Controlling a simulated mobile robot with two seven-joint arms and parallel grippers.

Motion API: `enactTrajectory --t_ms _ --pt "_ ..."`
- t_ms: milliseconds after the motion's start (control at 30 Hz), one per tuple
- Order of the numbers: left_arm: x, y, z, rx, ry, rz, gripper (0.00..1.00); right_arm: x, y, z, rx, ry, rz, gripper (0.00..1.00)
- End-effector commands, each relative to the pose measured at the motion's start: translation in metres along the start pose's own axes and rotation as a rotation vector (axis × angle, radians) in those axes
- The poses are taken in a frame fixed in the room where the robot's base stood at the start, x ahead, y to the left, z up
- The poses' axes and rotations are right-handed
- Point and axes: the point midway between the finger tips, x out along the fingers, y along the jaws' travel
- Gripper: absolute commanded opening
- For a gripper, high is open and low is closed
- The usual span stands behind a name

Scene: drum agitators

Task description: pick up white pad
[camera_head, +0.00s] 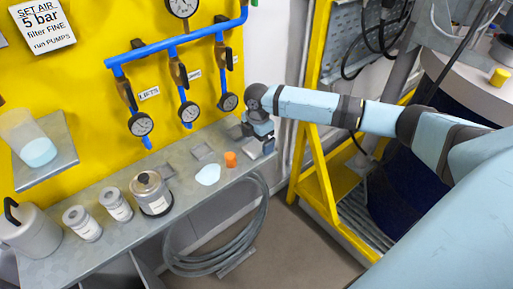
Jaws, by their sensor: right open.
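A white pad (208,174), flat and rounded with a pale bluish tint, lies on the grey metal shelf (105,245) near its front edge. My right gripper (259,143) is open over the right end of the shelf, to the right of the pad and apart from it. Its fingertips are small and dark here, and I cannot make out anything between them. My left gripper is not in view.
An orange cap (231,159) stands between the pad and my right gripper. A metal pot (151,193), two small canisters (82,223) and a grey jug (29,230) stand to the left. Gauges and blue pipes (180,42) hang behind. A coiled hose (215,262) hangs below.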

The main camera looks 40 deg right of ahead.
Motion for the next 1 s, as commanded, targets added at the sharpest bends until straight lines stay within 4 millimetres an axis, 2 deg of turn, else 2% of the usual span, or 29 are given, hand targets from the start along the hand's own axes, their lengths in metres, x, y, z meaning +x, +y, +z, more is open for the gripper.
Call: enactTrajectory --t_ms 133,400,433,600,667,1000 --pt "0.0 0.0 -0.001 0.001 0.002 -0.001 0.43 0.019 0.0 0.0 0.0 0.0 0.0 0.99" --pt "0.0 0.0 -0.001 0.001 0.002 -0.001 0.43 0.023 0.0 0.0 0.0 0.0 0.001 0.99" --pt "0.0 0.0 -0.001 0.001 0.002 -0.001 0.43 0.023 0.0 0.0 0.0 0.0 0.001 0.97" --pt "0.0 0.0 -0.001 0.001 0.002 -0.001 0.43 0.023 0.0 0.0 0.0 0.0 0.001 0.58" --pt "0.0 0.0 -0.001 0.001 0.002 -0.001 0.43 0.023 0.0 0.0 0.0 0.0 0.001 0.46" --pt "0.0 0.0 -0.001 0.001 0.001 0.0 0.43 0.02 0.0 0.0 0.0 0.0 0.002 0.46"
